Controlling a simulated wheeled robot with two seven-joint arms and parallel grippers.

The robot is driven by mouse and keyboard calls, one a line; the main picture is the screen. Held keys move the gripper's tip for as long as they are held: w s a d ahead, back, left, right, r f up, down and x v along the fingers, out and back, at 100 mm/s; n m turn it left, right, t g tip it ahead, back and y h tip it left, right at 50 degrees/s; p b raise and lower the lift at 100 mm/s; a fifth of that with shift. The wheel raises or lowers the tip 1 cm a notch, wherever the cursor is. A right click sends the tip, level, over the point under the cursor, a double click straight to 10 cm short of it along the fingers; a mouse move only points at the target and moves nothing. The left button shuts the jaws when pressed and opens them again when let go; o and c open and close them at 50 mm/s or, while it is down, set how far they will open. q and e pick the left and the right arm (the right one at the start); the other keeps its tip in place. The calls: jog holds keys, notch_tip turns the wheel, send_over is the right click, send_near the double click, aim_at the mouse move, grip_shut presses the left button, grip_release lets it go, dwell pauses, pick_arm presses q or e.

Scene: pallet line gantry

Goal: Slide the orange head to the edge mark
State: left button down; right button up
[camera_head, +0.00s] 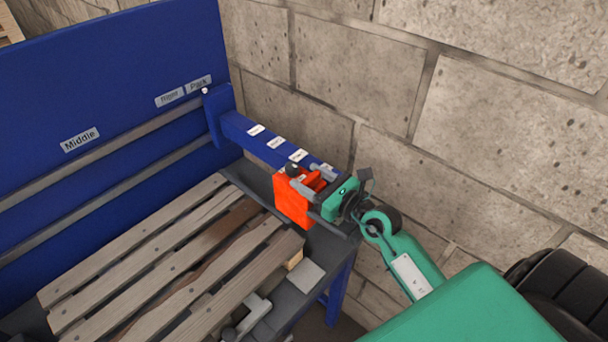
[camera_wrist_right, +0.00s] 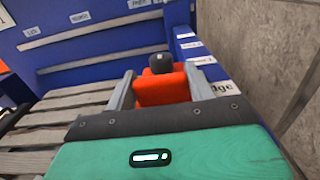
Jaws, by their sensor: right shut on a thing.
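The orange head (camera_head: 293,198) sits on the blue beam (camera_head: 236,126) near its front end, above the pallet's right corner. A black knob tops it, and it also shows in the right wrist view (camera_wrist_right: 163,88). My right gripper (camera_head: 308,182) is shut on the orange head, with one finger on each side of it in the wrist view (camera_wrist_right: 161,92). White labels line the beam's top. One beside the head ends in "ge" (camera_wrist_right: 219,88) in the wrist view; the rest of it is hidden. My left gripper is not in view.
A slatted wooden pallet (camera_head: 165,262) lies on a dark table left of the head. A blue panel (camera_head: 110,75) with grey rails and labels such as "Middle" stands behind. A block wall (camera_head: 480,130) runs close along the right of the beam.

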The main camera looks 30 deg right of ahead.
jog(key=shift+f, duration=0.1)
jog(key=o, duration=1.4)
jog(key=shift+s+d, duration=0.1)
jog(key=shift+s, duration=0.1)
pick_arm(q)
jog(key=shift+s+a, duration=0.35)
pick_arm(e)
jog(key=shift+s, duration=0.1)
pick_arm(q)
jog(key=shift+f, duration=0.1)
pick_arm(e)
jog(key=shift+s+d, duration=0.1)
jog(key=shift+s, duration=0.15)
jog(key=b+v, duration=0.5)
jog(key=v, duration=0.6)
jog(key=shift+s+d, duration=0.1)
jog(key=shift+s, duration=0.25)
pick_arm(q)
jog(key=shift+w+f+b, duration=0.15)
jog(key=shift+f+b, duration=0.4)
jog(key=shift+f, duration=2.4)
pick_arm(e)
jog(key=shift+s+d, duration=0.25)
jog(key=shift+s, duration=0.45)
